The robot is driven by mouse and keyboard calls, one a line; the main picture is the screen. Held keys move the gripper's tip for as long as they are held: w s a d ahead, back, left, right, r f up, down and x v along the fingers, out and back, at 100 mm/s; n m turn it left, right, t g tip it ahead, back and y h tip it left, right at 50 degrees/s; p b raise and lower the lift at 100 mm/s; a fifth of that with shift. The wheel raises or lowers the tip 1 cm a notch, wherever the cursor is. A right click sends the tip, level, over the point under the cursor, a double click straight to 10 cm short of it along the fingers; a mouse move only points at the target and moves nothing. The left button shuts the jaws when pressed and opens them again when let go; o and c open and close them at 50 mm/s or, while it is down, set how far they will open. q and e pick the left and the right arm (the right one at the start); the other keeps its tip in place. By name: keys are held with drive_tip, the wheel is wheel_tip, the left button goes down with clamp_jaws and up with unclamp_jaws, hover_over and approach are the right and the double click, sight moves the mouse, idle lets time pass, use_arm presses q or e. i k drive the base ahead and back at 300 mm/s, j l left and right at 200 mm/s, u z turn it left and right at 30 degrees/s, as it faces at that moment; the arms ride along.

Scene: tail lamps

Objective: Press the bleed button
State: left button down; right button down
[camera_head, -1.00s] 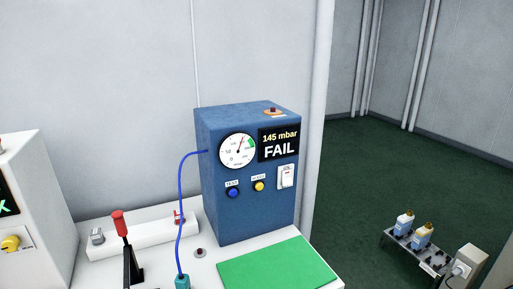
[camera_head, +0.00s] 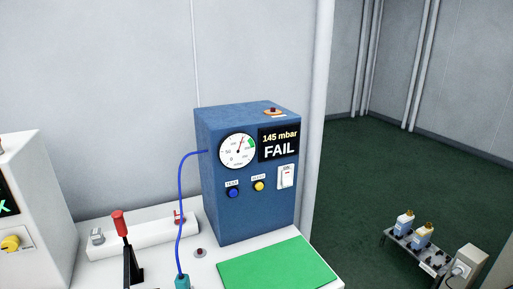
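A blue test box (camera_head: 248,210) stands on the white table. Its front carries a yellow button (camera_head: 259,186) under a small label that looks like "BLEED", and a blue button (camera_head: 233,193) under a label that looks like "TEST". Above them are a round dial gauge (camera_head: 237,151) and a black display (camera_head: 278,145) reading "145 mbar FAIL". A white switch (camera_head: 286,177) is at the right of the front. Neither of my grippers shows in the head view.
A blue hose (camera_head: 180,210) runs from the box's left side down to a teal fitting (camera_head: 182,282). A red-handled lever (camera_head: 119,224) stands at front left. A green mat (camera_head: 277,266) lies before the box. A white cabinet (camera_head: 35,200) stands at far left.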

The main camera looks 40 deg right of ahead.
sight(259, 185)
drive_tip(key=z, duration=1.25)
